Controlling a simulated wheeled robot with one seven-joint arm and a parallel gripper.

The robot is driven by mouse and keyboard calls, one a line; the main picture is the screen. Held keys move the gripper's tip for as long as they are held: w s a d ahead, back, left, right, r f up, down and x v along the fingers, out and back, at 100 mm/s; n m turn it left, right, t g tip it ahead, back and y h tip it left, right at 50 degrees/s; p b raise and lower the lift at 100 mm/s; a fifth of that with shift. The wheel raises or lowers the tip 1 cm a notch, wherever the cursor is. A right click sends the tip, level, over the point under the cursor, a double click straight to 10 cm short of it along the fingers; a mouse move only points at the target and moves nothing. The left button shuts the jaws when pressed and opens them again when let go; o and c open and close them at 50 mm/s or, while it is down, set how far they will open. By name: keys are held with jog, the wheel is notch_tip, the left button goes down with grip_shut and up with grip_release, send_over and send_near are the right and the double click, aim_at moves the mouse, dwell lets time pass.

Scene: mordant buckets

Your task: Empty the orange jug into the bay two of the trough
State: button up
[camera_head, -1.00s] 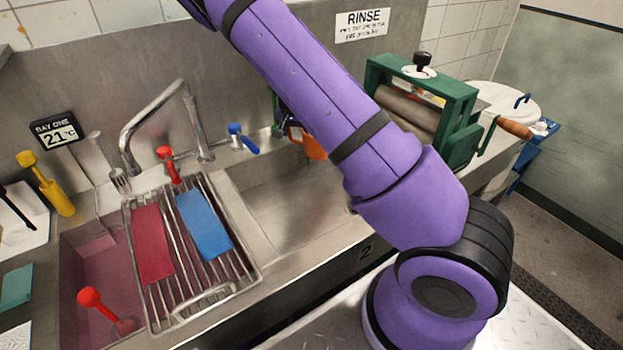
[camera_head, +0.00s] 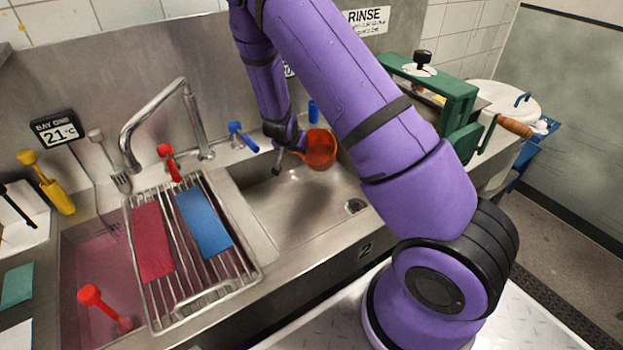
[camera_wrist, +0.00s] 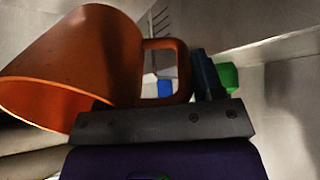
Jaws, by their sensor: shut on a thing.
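The orange jug (camera_head: 321,150) hangs above the back of bay two, the right basin (camera_head: 285,205) of the steel trough, whose front carries a "2". My gripper (camera_head: 300,146) is shut on the jug's handle, at the jug's left side. In the wrist view the jug (camera_wrist: 85,60) fills the left, its mouth facing lower left, and its looped handle (camera_wrist: 180,68) reaches to my gripper (camera_wrist: 205,78). I cannot tell exactly how far the jug is tilted. Its contents are hidden, and no stream shows.
Bay one (camera_head: 85,265), at left, holds pinkish liquid under a rack (camera_head: 200,290) with red and blue cloths. A steel faucet (camera_head: 150,115) and blue tap (camera_head: 242,137) stand behind. A green wringer (camera_head: 455,100) stands right. Bay two's floor looks clear around its drain (camera_head: 354,206).

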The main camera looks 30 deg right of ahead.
jog(key=shift+s+a+p, duration=0.1)
jog(key=shift+a+p, duration=0.05)
jog(key=shift+p, duration=0.55)
jog(key=shift+s+a+r+t+h+p, duration=0.15)
jog(key=shift+r+t+h+p, duration=0.25)
jog(key=shift+p, duration=0.75)
jog(key=shift+s+a+r+t+h+p, duration=0.15)
jog(key=shift+t+h+p, duration=0.35)
jog(key=shift+p, duration=0.65)
jog(key=shift+s+a+r+t+h, duration=0.15)
jog(key=shift+a+r+t+h, duration=0.05)
jog(key=shift+r+t+h, duration=0.55)
jog(key=shift+s+a+r+t+h, duration=0.15)
jog(key=shift+r+t+h, duration=0.4)
jog(key=shift+t+h, duration=0.35)
dwell(1.5)
jog(key=shift+s+a+r+t+h, duration=0.35)
jog(key=shift+s+a+t+h, duration=0.1)
jog(key=shift+s+a+h, duration=0.1)
dwell(1.3)
